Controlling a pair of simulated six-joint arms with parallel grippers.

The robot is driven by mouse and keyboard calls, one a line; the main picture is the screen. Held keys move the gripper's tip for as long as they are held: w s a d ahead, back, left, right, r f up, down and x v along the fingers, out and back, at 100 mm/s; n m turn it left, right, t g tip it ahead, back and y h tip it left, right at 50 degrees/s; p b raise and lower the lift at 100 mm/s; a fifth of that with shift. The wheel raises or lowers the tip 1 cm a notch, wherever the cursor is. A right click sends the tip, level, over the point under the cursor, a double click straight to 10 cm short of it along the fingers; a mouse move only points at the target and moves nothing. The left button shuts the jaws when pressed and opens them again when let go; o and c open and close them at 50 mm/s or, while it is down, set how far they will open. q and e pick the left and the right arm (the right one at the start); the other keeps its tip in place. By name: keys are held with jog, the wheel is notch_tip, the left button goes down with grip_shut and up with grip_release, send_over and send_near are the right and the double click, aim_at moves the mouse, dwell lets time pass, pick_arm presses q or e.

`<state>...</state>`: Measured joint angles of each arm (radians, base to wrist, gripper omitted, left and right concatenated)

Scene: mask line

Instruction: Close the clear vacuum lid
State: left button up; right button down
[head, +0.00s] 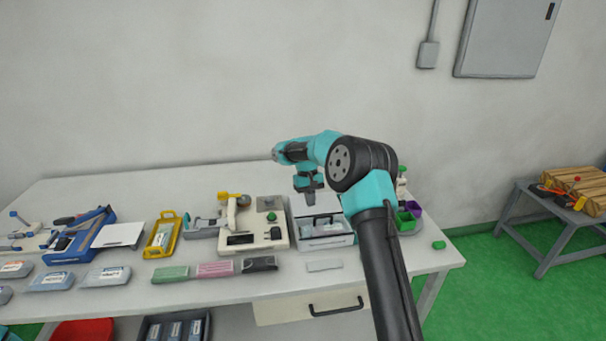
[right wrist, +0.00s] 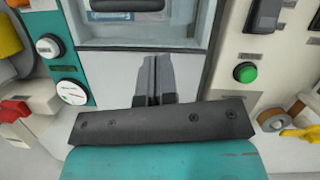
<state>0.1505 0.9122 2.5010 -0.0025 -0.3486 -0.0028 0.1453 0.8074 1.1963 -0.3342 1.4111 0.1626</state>
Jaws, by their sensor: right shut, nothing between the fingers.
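The vacuum unit (head: 325,243) is a grey and white box on the table, with pale items visible inside its top. In the right wrist view its pale frame (right wrist: 190,45) shows beside a teal panel with round gauges (right wrist: 72,92). I cannot clearly make out the clear lid or its angle; it may be see-through against the frame. My right gripper (head: 310,198) points down above the unit. In the right wrist view its fingers (right wrist: 155,80) are together and empty, over the unit; contact cannot be told. My left gripper is not in view.
A beige machine (head: 240,240) with a green button (right wrist: 245,73) stands directly left of the unit. A yellow tray (head: 162,236) and several packets lie left and in front. The table's front right is mostly clear.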

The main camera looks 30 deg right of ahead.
jog(key=v, duration=0.9)
jog(key=shift+r, duration=0.45)
jog(key=shift+f, duration=0.1)
